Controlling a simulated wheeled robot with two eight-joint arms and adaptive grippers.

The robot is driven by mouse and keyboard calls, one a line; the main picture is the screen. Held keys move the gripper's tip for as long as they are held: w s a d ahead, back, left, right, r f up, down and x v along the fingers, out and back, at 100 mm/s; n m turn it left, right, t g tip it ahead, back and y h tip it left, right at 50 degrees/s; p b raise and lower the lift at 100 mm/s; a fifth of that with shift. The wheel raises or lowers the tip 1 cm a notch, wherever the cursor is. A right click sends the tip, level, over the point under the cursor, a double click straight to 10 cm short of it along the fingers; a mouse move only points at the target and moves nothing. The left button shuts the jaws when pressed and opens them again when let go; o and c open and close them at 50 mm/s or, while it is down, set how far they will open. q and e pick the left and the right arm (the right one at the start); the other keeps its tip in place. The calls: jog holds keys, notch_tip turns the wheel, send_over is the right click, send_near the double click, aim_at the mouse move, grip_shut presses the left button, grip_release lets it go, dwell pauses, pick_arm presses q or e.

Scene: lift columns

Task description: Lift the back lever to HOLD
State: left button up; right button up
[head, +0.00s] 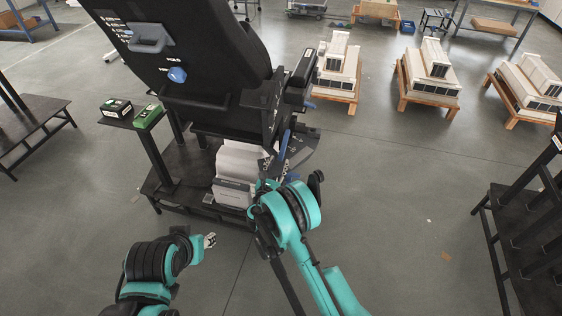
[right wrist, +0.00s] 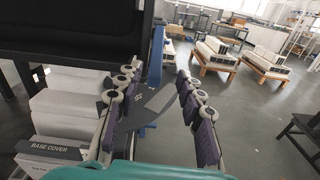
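A tall black chair-like unit (head: 215,50) fills the upper left of the head view. Its panel carries a blue knob (head: 177,75) beside small white lettering and a grey handle (head: 148,40) beside a marked scale. A blue upright lever (head: 285,143) stands at the unit's right side; a blue upright part also shows in the right wrist view (right wrist: 155,57). My right gripper (right wrist: 156,76) is open, its two purple-padded fingers wide apart, with the blue part beyond and between them. My left gripper (head: 209,240) is low, away from the unit; its finger opening is unclear.
White boxes (head: 237,165), one marked BASE COVER, sit under the unit on a dark platform (head: 165,190). A small side shelf (head: 130,117) holds green-and-black boxes. A dark rack (head: 520,235) stands at the right. Pallets with white parts (head: 430,75) stand behind. Floor between is clear.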

aim_at(280, 158)
jog(key=shift+s+a+f+n, duration=0.2)
jog(key=shift+a+f+n, duration=0.1)
jog(key=shift+f+n, duration=0.3)
jog(key=b+x, duration=0.2)
jog(key=x, duration=0.4)
jog(key=shift+w+f, duration=0.15)
jog(key=shift+w+d, duration=0.15)
jog(key=shift+w, duration=0.45)
grip_shut()
